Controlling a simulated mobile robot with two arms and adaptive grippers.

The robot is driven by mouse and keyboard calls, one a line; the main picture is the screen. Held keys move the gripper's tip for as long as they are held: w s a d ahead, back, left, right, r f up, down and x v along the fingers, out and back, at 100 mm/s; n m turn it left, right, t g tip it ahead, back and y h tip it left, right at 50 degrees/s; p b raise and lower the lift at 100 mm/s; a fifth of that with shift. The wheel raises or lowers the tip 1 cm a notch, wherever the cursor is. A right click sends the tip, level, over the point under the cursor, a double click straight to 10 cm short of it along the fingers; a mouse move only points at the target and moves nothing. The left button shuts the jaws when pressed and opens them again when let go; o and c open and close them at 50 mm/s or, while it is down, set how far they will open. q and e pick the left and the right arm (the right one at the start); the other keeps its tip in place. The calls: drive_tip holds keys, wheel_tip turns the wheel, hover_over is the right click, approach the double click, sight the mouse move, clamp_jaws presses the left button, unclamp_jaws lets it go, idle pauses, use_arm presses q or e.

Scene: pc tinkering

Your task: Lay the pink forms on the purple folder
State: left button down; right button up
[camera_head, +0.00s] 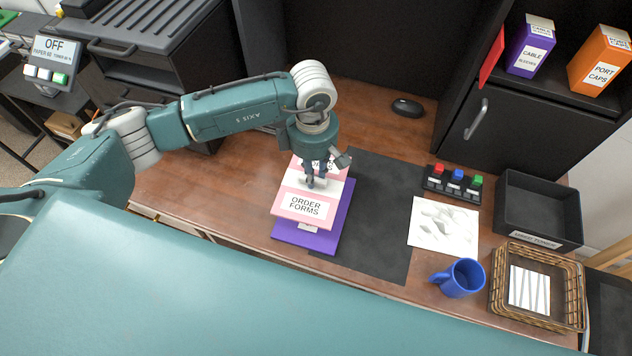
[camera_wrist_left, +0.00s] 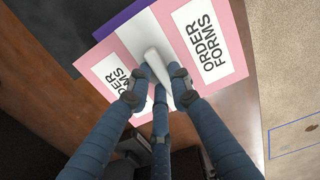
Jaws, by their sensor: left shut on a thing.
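The pink forms (camera_head: 305,207), labelled ORDER FORMS with a white band across the middle, lie over the purple folder (camera_head: 288,238) in the head view. My left gripper (camera_head: 317,182) is above the forms, its fingers shut on a pale raised part at the band. In the left wrist view, the gripper (camera_wrist_left: 160,90) grips this part of the forms (camera_wrist_left: 207,40), and a purple edge of the folder (camera_wrist_left: 112,25) shows beyond. The folder's near and right edges stick out from under the forms. I cannot tell whether forms and folder touch. My right gripper is not seen.
A dark mat (camera_head: 379,215) lies right of the folder. Beyond are a sketched paper (camera_head: 443,226), a button box (camera_head: 452,184), a blue mug (camera_head: 459,278), a black tray (camera_head: 540,209) and a wicker basket (camera_head: 538,287). A mouse (camera_head: 407,108) sits at the back.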

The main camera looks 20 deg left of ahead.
sight(316, 189)
use_arm(q)
drive_tip(key=shift+s+d+f, duration=0.5)
drive_tip(key=shift+s+f, duration=0.1)
drive_tip(key=shift+s, duration=0.1)
drive_tip(key=shift+s+d+f, duration=0.15)
drive_tip(key=shift+s+f, duration=0.05)
drive_tip(key=shift+s, duration=0.05)
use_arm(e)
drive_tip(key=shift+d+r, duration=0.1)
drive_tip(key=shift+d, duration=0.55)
use_arm(q)
drive_tip(key=shift+f+b, duration=0.1)
drive_tip(key=shift+b, duration=0.2)
drive_tip(key=shift+f+b, duration=0.25)
drive_tip(key=shift+b, duration=0.05)
wheel_tip(316, 189, down, 4)
drive_tip(key=b, duration=0.4)
drive_tip(key=shift+f, duration=0.25)
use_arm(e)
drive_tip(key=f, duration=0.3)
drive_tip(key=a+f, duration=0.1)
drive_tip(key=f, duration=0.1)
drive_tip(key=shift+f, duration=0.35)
use_arm(q)
drive_tip(key=shift+f+b, duration=0.15)
drive_tip(key=shift+b, duration=0.2)
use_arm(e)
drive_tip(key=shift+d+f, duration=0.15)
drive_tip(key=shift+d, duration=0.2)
